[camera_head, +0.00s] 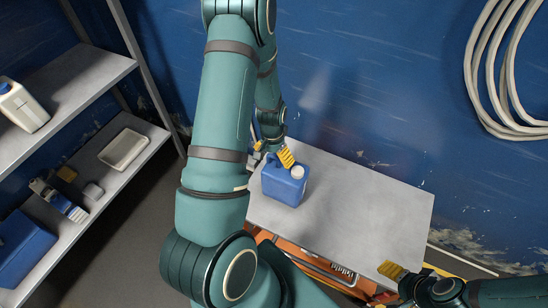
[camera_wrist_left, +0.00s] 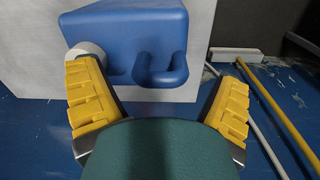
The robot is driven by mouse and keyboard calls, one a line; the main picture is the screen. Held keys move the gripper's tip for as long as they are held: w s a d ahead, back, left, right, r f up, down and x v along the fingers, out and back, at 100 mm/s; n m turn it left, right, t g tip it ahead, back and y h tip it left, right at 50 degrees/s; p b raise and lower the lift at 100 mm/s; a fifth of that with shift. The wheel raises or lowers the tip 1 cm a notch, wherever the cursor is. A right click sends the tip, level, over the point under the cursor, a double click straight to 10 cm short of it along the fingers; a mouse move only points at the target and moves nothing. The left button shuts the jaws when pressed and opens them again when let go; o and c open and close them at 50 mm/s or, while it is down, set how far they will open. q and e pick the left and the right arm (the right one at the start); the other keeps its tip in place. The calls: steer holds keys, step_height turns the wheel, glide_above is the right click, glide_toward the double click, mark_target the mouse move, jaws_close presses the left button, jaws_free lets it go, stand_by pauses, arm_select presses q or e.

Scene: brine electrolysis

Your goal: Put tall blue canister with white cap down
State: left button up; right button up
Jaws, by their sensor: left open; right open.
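The blue canister (camera_head: 285,184) with a white cap (camera_head: 297,172) stands upright on the grey tabletop (camera_head: 350,215), near its left end. My left gripper (camera_head: 274,158) is at the canister's top, behind the cap. In the left wrist view the open left fingers (camera_wrist_left: 160,105) are spread either side of the canister's handle (camera_wrist_left: 162,70), with a gap to the right finger. The left finger overlaps the white cap (camera_wrist_left: 88,52); whether it touches cannot be told. My right gripper (camera_head: 395,278) is at the table's front right corner, open and apart from the canister.
Metal shelves (camera_head: 75,80) at the left hold a white jug (camera_head: 22,106), a white tray (camera_head: 123,149) and a blue container (camera_head: 22,248). The tabletop right of the canister is clear. Coiled hose (camera_head: 500,70) hangs on the blue wall.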

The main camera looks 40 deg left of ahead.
arm_select(q)
step_height(320, 180, up, 11)
steer(key=p, duration=0.2)
steer(key=s+d+f+h, duration=0.1)
steer(key=d+f, duration=0.2)
steer(key=d, duration=0.6)
steer(key=s+d+f+t+h, duration=0.1)
steer(key=s+d+f, duration=0.1)
steer(key=d, duration=0.8)
steer(key=s+d+f+h, duration=0.1)
steer(key=d+f, duration=0.3)
steer(key=d, duration=0.6)
steer(key=shift+s+f+t, duration=0.35)
steer(key=shift+s+t, duration=0.05)
steer(key=shift+s, duration=0.25)
